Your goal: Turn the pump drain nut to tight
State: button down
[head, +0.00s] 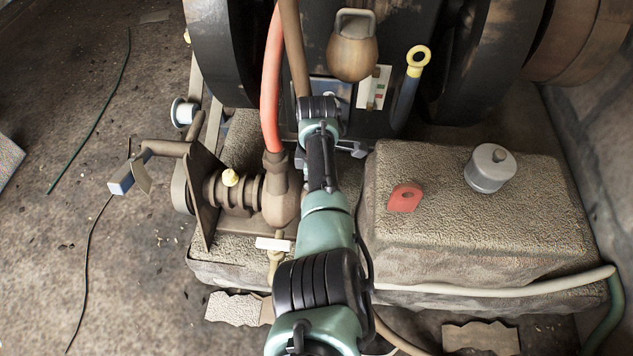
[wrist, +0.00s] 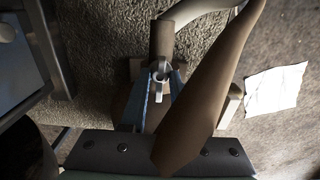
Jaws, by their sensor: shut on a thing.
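In the wrist view a small grey ring-ended fitting (wrist: 160,72), apparently the pump drain nut, sits at the end of a brown vertical pipe (wrist: 161,40). My gripper (wrist: 162,88) has its two bluish fingers on either side of the fitting and is shut on it. Shadow makes the exact contact and the nut's turned position hard to tell. In the head view the brown pump (head: 240,190) stands left of my green and black arm. My fingers and the nut are hidden behind the arm there.
A red hose (head: 271,90) rises from the pump. A textured tank (head: 470,235) with a red tag (head: 405,198) and grey cap (head: 490,168) stands right of my arm. A dark tapered brown part (wrist: 205,95) crosses close to my gripper. Open floor lies left.

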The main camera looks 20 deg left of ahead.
jog(key=shift+d, duration=0.1)
jog(key=c, duration=0.9)
grip_release()
jog(key=shift+r, duration=0.1)
notch_tip(320, 180, up, 13)
jog(key=p, duration=0.7)
jog(key=shift+p, duration=0.4)
